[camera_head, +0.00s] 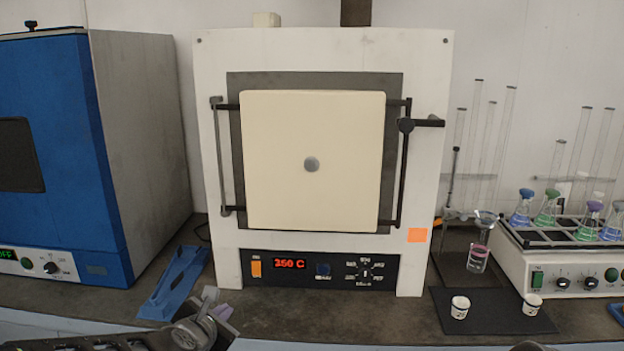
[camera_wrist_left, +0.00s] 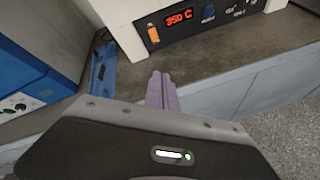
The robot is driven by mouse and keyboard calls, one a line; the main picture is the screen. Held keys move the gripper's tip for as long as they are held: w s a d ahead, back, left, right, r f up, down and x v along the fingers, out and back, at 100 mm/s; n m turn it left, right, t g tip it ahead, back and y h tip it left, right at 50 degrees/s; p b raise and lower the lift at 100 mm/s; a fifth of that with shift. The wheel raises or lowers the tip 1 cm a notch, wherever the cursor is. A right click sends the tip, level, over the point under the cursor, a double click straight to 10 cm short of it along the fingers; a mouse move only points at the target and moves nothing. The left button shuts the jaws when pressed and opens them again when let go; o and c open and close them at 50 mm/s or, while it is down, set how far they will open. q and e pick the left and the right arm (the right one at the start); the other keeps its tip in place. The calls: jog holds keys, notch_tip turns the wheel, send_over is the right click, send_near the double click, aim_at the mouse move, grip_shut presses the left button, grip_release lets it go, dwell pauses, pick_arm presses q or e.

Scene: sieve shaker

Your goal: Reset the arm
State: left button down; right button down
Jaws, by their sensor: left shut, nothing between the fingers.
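My left gripper (camera_head: 222,311) is low at the bottom left of the head view, in front of the bench edge. Its purple-grey fingers (camera_wrist_left: 161,88) are closed together in the left wrist view, with nothing between them. They point toward the bench and touch nothing that I can see. My right gripper does not show in either view. The white furnace (camera_head: 215,150) stands behind, its cream door (camera_head: 312,190) closed. Its red display reads 350 C in the wrist view.
A blue tool or stand (camera_head: 172,285) lies on the bench between the blue oven (camera_head: 60,130) and the furnace. At right are a black mat with two white cups (camera_head: 460,307) and a shaker (camera_head: 560,265) bearing several flasks. The bench front before the furnace is clear.

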pick_arm(q)
jog(key=s+d+f+m+g+h, duration=0.1)
jog(key=s+d+f+m+g, duration=0.1)
jog(key=s+f+m, duration=0.4)
jog(key=s+d+f+m+g, duration=0.2)
jog(key=d+f+m, duration=0.1)
jog(key=f+m, duration=0.65)
jog(key=s+d+f+m+g+h, duration=0.15)
jog(key=s+f+m, duration=0.35)
jog(key=f, duration=0.5)
jog(key=s+d+f+m+g, duration=0.2)
jog(key=s+f+m+g, duration=0.1)
jog(key=s+f, duration=0.4)
jog(key=s+d+f+m+g, duration=0.2)
jog(key=s+f, duration=0.5)
jog(key=s, duration=0.6)
jog(key=shift+s+d+f+m+g+h, duration=0.35)
jog(key=shift+m+g, duration=0.2)
jog(key=shift+g, duration=0.2)
